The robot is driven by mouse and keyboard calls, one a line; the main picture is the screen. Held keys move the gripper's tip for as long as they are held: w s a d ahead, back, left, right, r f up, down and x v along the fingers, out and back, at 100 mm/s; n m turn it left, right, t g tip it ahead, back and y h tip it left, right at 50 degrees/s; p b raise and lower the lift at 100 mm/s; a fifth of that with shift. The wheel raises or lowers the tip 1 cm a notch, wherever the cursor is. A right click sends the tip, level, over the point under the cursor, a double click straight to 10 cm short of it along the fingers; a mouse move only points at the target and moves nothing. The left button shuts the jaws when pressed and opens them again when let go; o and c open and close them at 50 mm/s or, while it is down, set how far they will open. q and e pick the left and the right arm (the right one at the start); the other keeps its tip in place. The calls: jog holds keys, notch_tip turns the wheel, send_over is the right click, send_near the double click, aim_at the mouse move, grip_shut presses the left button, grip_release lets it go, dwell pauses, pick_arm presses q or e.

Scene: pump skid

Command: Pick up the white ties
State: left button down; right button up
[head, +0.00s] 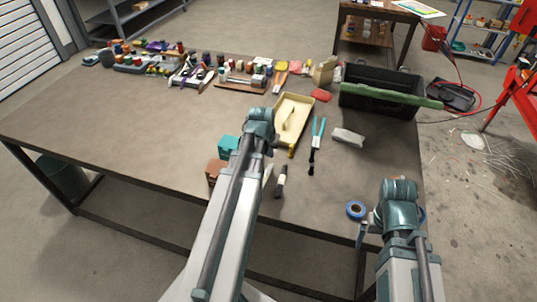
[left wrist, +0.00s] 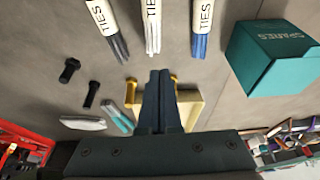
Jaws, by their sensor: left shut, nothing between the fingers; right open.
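The white ties (left wrist: 153,28) are a bundle with a "TIES" label, in the middle of three bundles at the top of the left wrist view. Dark ties (left wrist: 107,30) lie to their left and blue ties (left wrist: 201,26) to their right. In the head view the white ties (head: 268,177) show only as a sliver beside my left arm, and the blue ones are hidden. My left gripper (head: 269,150) is shut and empty; in the left wrist view its tips (left wrist: 160,75) point towards the white bundle, apart from it. My right gripper (head: 365,230) is open at the table's front edge.
A teal SPARES box (left wrist: 270,58) stands beside the blue ties. A brown box (head: 215,170) is left of my arm.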

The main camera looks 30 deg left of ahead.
pick_arm(q)
jog(key=b+x, duration=0.3)
jog(key=x, duration=0.2)
jog(key=shift+f+b, duration=0.1)
jog(key=shift+b, duration=0.3)
pick_arm(e)
notch_tip(320, 180, down, 5)
jog(key=shift+r, duration=0.1)
